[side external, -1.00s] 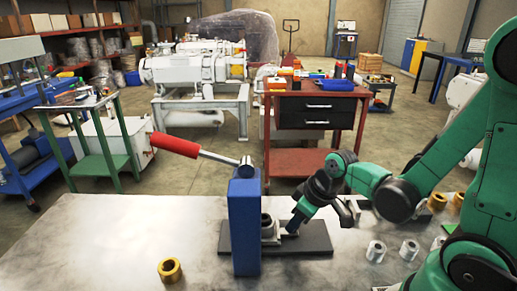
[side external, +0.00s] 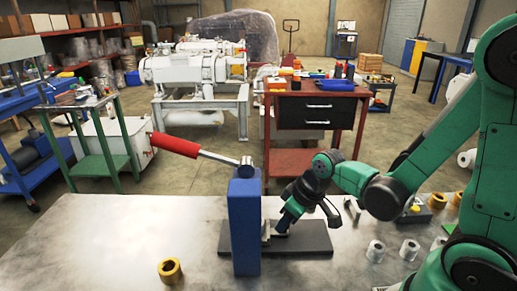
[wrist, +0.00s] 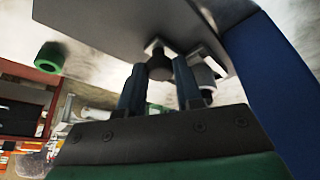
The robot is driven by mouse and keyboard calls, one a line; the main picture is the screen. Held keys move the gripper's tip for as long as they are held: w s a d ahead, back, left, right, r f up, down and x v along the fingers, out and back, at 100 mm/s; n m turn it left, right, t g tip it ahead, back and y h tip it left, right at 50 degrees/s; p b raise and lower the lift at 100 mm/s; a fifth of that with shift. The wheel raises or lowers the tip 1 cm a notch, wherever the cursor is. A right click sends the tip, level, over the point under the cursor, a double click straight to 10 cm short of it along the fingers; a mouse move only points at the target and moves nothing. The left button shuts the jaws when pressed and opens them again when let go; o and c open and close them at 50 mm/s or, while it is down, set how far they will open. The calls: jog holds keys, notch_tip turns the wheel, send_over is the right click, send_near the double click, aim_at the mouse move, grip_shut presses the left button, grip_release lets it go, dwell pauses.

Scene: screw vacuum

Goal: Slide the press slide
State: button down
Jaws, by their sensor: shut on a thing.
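The press has a blue column (side external: 245,225) on a dark base plate (side external: 316,240), with a red-handled lever (side external: 176,145) raised toward the left. The press slide (side external: 266,233) is on the plate, right of the column and partly hidden by it. My gripper (side external: 284,227) is low over the plate, tilted toward the slide and shut on its knob. In the wrist view, my two blue fingers (wrist: 158,84) stand on either side of the dark knob (wrist: 160,68). The light metal slide part (wrist: 204,74) is beside the right finger, close to the column (wrist: 272,75).
A brass ring (side external: 170,270) stands on the metal table (side external: 110,240) at the front left. Silver rings (side external: 376,251) and brass rings (side external: 438,200) stand on the right, by my arm. The table left of the press is mostly clear.

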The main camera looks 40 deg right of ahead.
jog(key=shift+w+a, duration=0.6)
jog(key=c, duration=0.6)
grip_release()
jog(key=shift+v, duration=2.75)
jog(key=shift+r, duration=0.15)
jog(key=shift+s+a+r+m+t+h, duration=0.15)
jog(key=shift+r+m+t, duration=0.25)
jog(key=shift+r, duration=0.5)
jog(key=shift+s+a+r+m+t+h, duration=0.1)
jog(key=shift+s+a+r+m+t, duration=0.1)
jog(key=shift+r+t, duration=0.45)
jog(key=shift+s+a+r+m+t+h, duration=0.15)
jog(key=shift+r+m+t, duration=0.15)
jog(key=shift+r, duration=0.8)
